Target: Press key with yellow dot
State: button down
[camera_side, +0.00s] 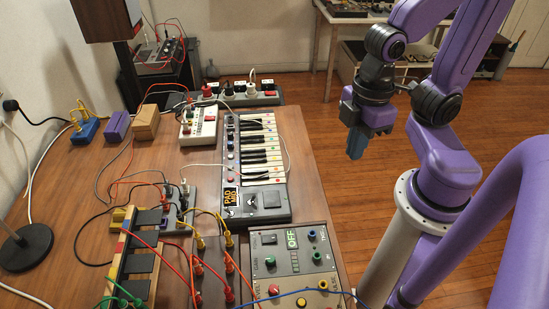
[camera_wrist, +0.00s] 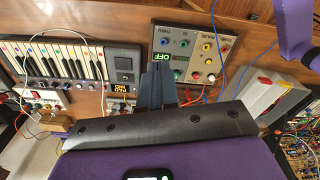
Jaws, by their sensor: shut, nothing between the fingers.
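A small keyboard (camera_side: 262,150) with white and black keys lies along the right part of the bench in the side view. Small coloured marks show on its white keys, but they are too small for me to tell surely which is yellow. It also shows at the upper left of the wrist view (camera_wrist: 50,60). My gripper (camera_side: 356,150) is shut and empty, pointing down in the air to the right of the keyboard, past the bench's edge. In the wrist view its dark fingers (camera_wrist: 158,72) are together, and the keyboard is to their left. It touches nothing.
A grey box with knobs (camera_side: 293,262) stands in front of the keyboard. A wooden block with dark bars (camera_side: 140,255) and several patch boxes with cables lie to the left. A white cable (camera_side: 213,160) crosses the keyboard. A power strip (camera_side: 240,97) lies behind.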

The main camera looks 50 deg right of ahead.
jog(key=w+a+f+m+t+y, duration=0.1)
jog(key=w+a+f+y, duration=0.1)
jog(key=w+a+f, duration=0.35)
jog(key=m+t+h, duration=0.3)
jog(key=t, duration=0.5)
send_over(276, 160)
notch_tip(276, 160, down, 9)
jog(key=shift+r, duration=0.1)
jog(key=shift+f, duration=4.45)
jog(key=shift+f, duration=0.1)
jog(key=shift+f, duration=0.3)
